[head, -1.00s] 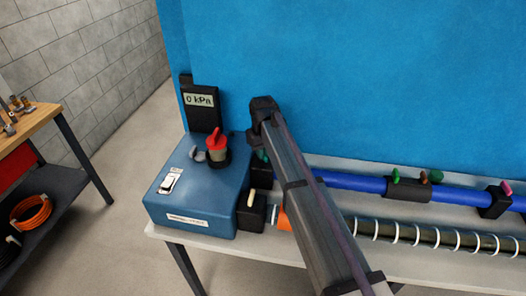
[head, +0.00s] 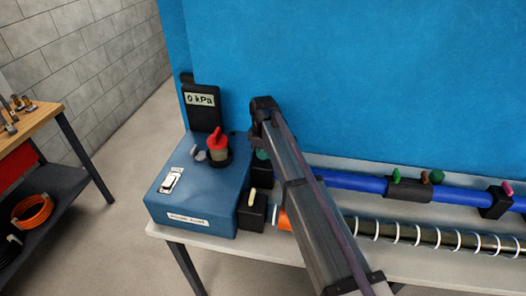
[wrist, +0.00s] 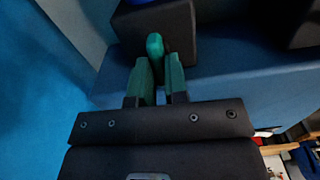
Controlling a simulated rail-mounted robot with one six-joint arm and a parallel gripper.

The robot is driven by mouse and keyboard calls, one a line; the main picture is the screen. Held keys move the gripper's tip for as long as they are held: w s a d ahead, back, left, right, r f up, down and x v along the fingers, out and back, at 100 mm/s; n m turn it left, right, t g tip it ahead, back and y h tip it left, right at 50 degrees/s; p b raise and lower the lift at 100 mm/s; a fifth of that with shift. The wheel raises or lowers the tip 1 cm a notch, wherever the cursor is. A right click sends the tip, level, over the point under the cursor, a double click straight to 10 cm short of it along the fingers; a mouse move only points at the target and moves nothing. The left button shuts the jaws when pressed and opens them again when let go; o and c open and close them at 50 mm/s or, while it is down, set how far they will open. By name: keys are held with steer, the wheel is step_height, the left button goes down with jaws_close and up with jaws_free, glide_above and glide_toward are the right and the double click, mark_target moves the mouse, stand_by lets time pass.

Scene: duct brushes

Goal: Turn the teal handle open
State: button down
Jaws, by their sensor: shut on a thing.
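The teal handle (wrist: 155,46) shows in the wrist view as a rounded lever on a black block (wrist: 178,28). My gripper (wrist: 158,66) has its two green-padded fingers on either side of the handle's near end and is shut on it. The handle's outer end shows beyond the fingertips. In the head view, a small teal-green patch (head: 262,154) shows beside my arm; I cannot tell whether it is handle or finger. My arm hides most of that spot.
A blue box (head: 200,190) with a red knob (head: 216,138) and white switch (head: 170,181) stands left of my arm. A gauge (head: 202,100) reads 0 kPa. A blue pipe (head: 350,180) and a ringed tube (head: 420,237) run right along the table, below a blue panel (head: 370,80).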

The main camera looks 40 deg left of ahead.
steer(key=shift+n, duration=0.4)
steer(key=c, duration=1.1)
jaws_free()
steer(key=shift+c, duration=0.2)
step_height(320, 180, up, 11)
steer(key=p, duration=1)
steer(key=shift+p, duration=0.4)
steer(key=shift+f, duration=0.1)
